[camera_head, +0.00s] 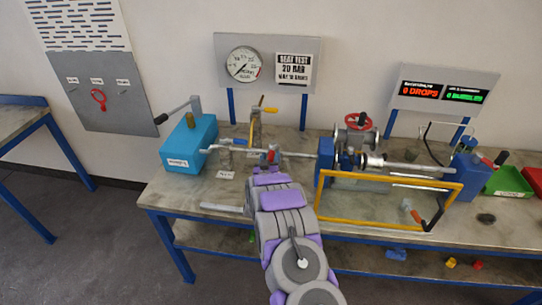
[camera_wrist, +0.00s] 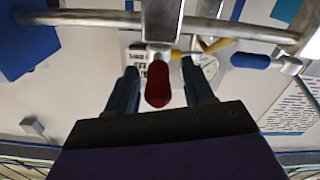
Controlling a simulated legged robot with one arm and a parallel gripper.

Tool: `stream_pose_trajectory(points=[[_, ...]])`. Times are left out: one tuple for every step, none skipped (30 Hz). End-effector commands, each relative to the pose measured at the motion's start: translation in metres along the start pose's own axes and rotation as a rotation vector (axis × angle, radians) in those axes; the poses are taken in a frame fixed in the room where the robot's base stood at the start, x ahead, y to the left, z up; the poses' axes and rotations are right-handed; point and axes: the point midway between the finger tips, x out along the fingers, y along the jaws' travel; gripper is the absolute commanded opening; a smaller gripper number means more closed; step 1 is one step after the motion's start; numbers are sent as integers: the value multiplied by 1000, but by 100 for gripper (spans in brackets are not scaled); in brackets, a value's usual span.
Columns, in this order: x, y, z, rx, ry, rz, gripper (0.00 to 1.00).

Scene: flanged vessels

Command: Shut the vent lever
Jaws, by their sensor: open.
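A short lever with a red grip (camera_wrist: 158,85) hangs from the metal pipe (camera_wrist: 90,18) in the wrist view. It also shows as a small red part (camera_head: 272,156) just beyond my arm in the head view. My gripper (camera_wrist: 160,72) is open, with one dark finger on each side of the red grip; I cannot tell whether either finger touches it. A second lever with a blue grip (camera_wrist: 250,60) is on the pipework at right in the wrist view. I cannot read a label telling which is the vent lever.
A blue pump box (camera_head: 190,142) with a long handle stands at left on the bench (camera_head: 190,190). A pressure gauge (camera_head: 244,64) is behind. A yellow guard frame (camera_head: 380,221) and the blue-flanged vessel (camera_head: 340,155) stand close at right of my arm.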

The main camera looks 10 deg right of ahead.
Motion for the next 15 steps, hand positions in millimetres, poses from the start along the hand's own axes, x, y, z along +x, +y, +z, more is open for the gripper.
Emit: stream_pose_trajectory(points=[[5, 0, 0, 0, 2, 2, 52], [8, 1, 0, 0, 3, 2, 52], [10, 0, -1, 0, 2, 1, 52], [12, 1, 0, 0, 1, 1, 52], [13, 0, 0, 0, 1, 1, 52], [15, 0, 0, 0, 0, 0, 52], [16, 1, 0, 0, 0, 0, 52], [16, 0, 0, 0, 0, 0, 52], [17, 0, 0, 0, 0, 0, 52], [17, 0, 0, 0, 0, 0, 52], [17, 0, 0, 0, 0, 0, 52], [18, 1, -1, 0, 0, 0, 52], [17, 0, -1, 0, 0, 0, 52], [17, 0, -1, 0, 0, 0, 52], [17, 0, -1, 0, 0, 0, 52]])
